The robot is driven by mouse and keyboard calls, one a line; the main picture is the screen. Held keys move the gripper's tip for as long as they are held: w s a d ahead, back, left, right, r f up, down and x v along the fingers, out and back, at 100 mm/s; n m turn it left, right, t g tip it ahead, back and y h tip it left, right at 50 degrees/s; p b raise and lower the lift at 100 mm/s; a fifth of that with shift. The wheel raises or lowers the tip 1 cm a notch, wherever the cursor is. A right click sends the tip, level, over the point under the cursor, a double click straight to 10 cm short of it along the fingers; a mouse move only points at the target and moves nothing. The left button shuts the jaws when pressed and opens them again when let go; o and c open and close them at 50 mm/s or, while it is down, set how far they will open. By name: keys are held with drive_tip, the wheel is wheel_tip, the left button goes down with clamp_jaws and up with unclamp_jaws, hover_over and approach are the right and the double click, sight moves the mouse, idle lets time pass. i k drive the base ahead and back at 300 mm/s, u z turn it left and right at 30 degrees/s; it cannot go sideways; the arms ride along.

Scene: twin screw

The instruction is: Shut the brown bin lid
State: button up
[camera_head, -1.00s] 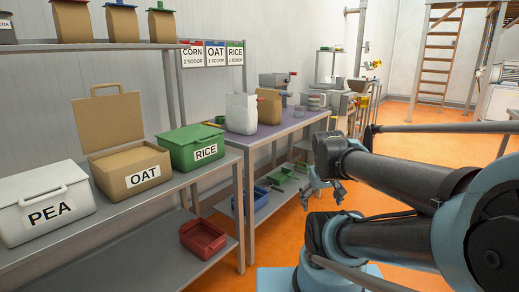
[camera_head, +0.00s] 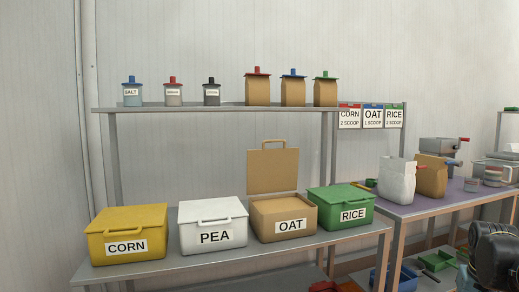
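The brown bin (camera_head: 285,218) labelled OAT stands on the metal shelf between the white PEA bin and the green RICE bin. Its brown lid (camera_head: 273,171) is open and stands upright at the back of the bin, with a loop handle at its top. The inside of the bin is mostly hidden behind its front wall. Part of my dark arm shows at the lower right edge. My gripper is out of view.
The yellow CORN bin (camera_head: 127,233), white PEA bin (camera_head: 212,223) and green RICE bin (camera_head: 341,203) have their lids shut. An upper shelf (camera_head: 225,108) holds jars and paper bags above. A purple-topped table (camera_head: 440,200) with bags stands at right.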

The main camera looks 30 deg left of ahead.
sight(268, 170)
drive_tip(key=u, duration=1.45)
